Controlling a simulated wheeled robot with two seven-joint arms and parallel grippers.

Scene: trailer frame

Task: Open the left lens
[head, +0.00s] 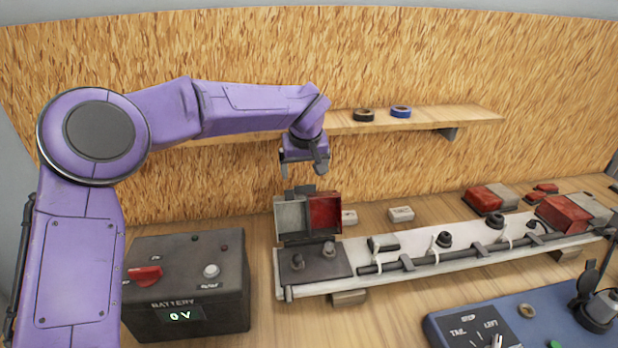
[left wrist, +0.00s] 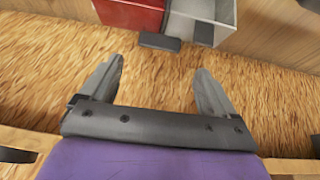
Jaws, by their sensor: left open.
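The left lamp stands upright at the left end of the white trailer bar (head: 440,258). Its face has a pale grey part (head: 290,218) and a red lens (head: 324,213) side by side. My left gripper (head: 305,170) is above and behind the lamp, pointing down, open and empty. In the left wrist view the two fingers (left wrist: 159,68) are spread apart, with the red lens (left wrist: 130,12) and the pale open-looking box (left wrist: 205,12) beyond them at the top edge. Dark tabs (left wrist: 160,42) stick out from the lamp's edge toward the fingers. The fingers touch nothing.
A dark battery box (head: 187,280) stands left of the lamp. A wooden shelf (head: 440,120) with two tape rolls is on the wall behind the gripper. A blue control panel (head: 520,315) is at front right. Another lamp's red lens (head: 563,214) is at the right end.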

